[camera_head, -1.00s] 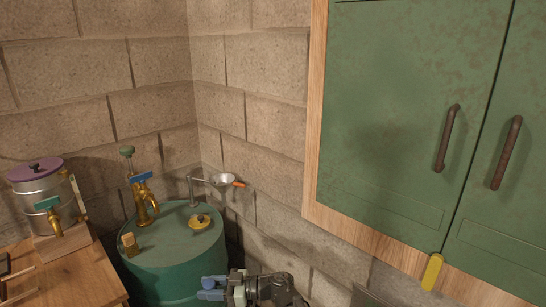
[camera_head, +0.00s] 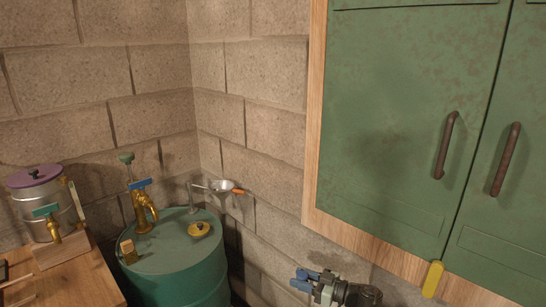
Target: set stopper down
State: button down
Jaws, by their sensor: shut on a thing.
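My gripper (camera_head: 302,280) is low in the picture, right of the green drum, in front of the block wall. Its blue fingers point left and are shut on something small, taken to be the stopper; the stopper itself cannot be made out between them. The gripper is clear of the drum top (camera_head: 170,256). A small tan cork-like piece (camera_head: 128,251) stands at the left of the drum top. A yellow round piece with a dark centre (camera_head: 199,230) lies toward its right.
A brass tap with a blue handle (camera_head: 144,206) rises at the drum's back left. A strainer with an orange handle (camera_head: 223,187) is by the corner. A metal pot with a purple lid (camera_head: 40,198) stands left, above a wooden table (camera_head: 75,280). A green cabinet (camera_head: 400,120) hangs right.

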jog(key=d+m+t+h, duration=0.1)
jog(key=d+t, duration=0.1)
jog(key=d, duration=0.6)
jog(key=shift+w+m, duration=0.3)
